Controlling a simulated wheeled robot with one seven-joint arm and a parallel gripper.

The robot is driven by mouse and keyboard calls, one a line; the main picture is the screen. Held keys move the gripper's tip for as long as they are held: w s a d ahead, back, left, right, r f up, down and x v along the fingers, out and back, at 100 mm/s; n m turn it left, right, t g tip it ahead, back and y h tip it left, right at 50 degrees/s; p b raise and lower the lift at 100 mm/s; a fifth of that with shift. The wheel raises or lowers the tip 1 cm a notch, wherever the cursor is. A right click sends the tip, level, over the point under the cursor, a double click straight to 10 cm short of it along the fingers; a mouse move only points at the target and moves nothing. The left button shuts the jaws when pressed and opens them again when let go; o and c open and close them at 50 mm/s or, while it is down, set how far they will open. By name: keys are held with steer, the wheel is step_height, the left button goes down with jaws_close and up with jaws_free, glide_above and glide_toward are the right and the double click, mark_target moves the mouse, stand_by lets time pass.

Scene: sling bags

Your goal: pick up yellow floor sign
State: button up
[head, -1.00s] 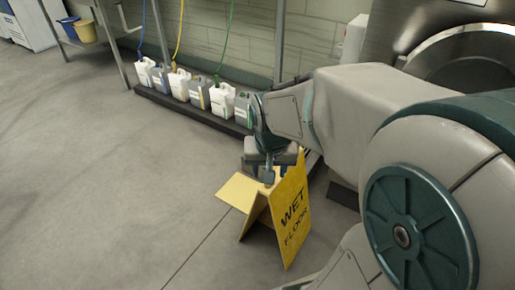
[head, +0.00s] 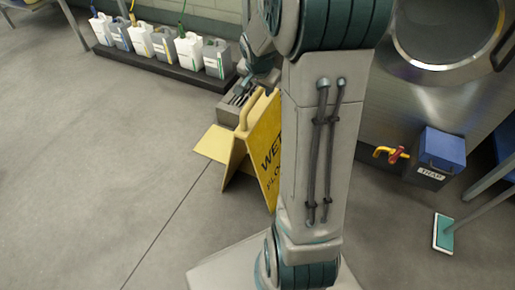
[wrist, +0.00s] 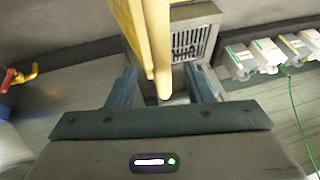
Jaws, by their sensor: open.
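The yellow floor sign (head: 262,150) stands upright and spread on the floor in the head view, with "WET FLOOR" lettering. Its right side is hidden behind my arm. In the wrist view the sign (wrist: 156,45) shows edge-on as two yellow strips, coming down from the top to between my fingers. My gripper (wrist: 164,88) is open, with one finger on each side of the sign's edge and gaps to both. In the head view the gripper is mostly hidden behind my arm and the sign's top.
A grey grated box (head: 232,110) sits just behind the sign. Several jugs (head: 160,42) stand on a dark low platform at the back. The left floor is clear.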

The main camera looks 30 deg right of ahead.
mark_target(258, 91)
steer(key=b+x, duration=0.3)
steer(key=x, duration=0.2)
steer(key=shift+w+f, duration=0.1)
steer(key=shift+f, duration=0.05)
jaws_close()
stand_by(1.3)
